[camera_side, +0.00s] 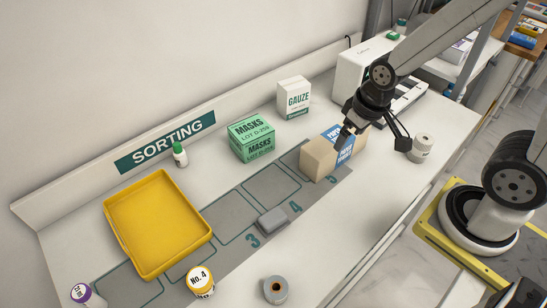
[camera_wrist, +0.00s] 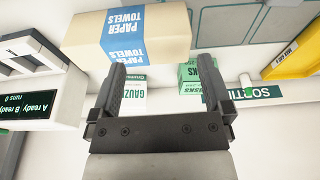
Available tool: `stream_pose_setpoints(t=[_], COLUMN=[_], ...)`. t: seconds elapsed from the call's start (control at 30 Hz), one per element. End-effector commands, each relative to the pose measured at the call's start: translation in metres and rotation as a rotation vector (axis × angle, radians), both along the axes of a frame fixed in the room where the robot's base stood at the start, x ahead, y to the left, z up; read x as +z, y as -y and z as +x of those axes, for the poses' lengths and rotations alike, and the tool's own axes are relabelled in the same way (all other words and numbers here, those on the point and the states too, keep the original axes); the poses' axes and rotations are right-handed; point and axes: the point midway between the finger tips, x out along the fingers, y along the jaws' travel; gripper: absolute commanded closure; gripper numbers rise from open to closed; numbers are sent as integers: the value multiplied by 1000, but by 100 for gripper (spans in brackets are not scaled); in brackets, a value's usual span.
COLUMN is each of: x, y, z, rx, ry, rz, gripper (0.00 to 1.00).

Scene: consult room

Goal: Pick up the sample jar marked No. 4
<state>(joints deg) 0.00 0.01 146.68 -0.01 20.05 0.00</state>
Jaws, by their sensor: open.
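The sample jar marked No. 4 (camera_side: 201,282) stands at the bottom of the side view, in front of the yellow tray. The No. 4 jar does not show in the wrist view.
A yellow tray (camera_side: 113,233) lies left.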

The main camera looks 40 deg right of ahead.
Motion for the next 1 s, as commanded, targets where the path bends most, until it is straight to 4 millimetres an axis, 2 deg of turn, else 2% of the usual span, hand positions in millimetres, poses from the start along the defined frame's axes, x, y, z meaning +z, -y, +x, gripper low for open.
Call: stream_pose_setpoints(t=[0.27, 0.47, 0.67, 1.0], x=[-4, -16, -32, -52], y=[-7, -29, -68, -146], z=[0, -4, -9, -15], rx=[-29, -126, -277, -543], ry=[-28, -126, -280, -554], rz=[26, 110, 237, 458], gripper=[0, 0, 0, 0])
